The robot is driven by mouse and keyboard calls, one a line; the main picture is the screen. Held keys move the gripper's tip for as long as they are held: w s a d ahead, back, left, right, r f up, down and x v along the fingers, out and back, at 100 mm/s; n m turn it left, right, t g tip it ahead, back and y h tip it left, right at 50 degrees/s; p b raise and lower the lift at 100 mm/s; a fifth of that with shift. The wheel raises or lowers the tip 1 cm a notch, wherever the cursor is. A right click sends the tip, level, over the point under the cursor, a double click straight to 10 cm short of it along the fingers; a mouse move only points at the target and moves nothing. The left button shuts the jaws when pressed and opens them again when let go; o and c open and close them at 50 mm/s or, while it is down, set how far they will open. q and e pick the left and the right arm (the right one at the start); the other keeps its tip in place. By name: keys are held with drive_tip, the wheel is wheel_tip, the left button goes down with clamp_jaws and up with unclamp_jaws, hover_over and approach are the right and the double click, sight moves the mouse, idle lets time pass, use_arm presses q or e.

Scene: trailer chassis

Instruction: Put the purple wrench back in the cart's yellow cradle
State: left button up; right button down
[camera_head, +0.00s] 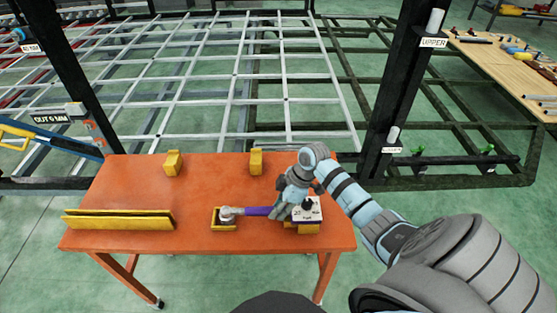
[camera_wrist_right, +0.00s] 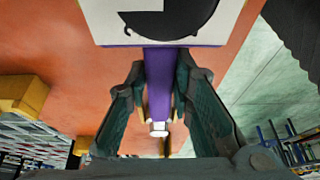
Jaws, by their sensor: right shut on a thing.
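The purple wrench (camera_head: 257,211) lies lengthwise across the right front of the orange cart top. Its grey head (camera_head: 229,213) is at a small yellow cradle part (camera_head: 217,224); I cannot tell whether it is fully seated. My right gripper (camera_head: 283,208) is shut on the purple handle, near its right end. The right wrist view shows the handle (camera_wrist_right: 158,75) between my two dark fingers (camera_wrist_right: 163,100). A second yellow cradle part (camera_head: 303,230) sits under the white marked plate (camera_head: 308,215) beside the gripper. My left gripper is not in view.
The orange cart (camera_head: 130,190) also bears a long yellow holder (camera_head: 118,221) at left and two yellow blocks (camera_head: 173,163) (camera_head: 256,162) at the back. A grey trailer frame (camera_head: 220,80) and a dark post (camera_head: 400,75) stand behind. The cart's middle is clear.

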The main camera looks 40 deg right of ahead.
idle(0.6)
drive_tip(key=c, duration=0.8)
unclamp_jaws()
drive_tip(key=shift+c, duration=0.2)
wheel_tip(320, 180, up, 6)
drive_tip(key=p, duration=0.6)
drive_tip(key=shift+f, duration=0.1)
drive_tip(key=shift+r+p, duration=0.8)
drive_tip(key=shift+r, duration=0.35)
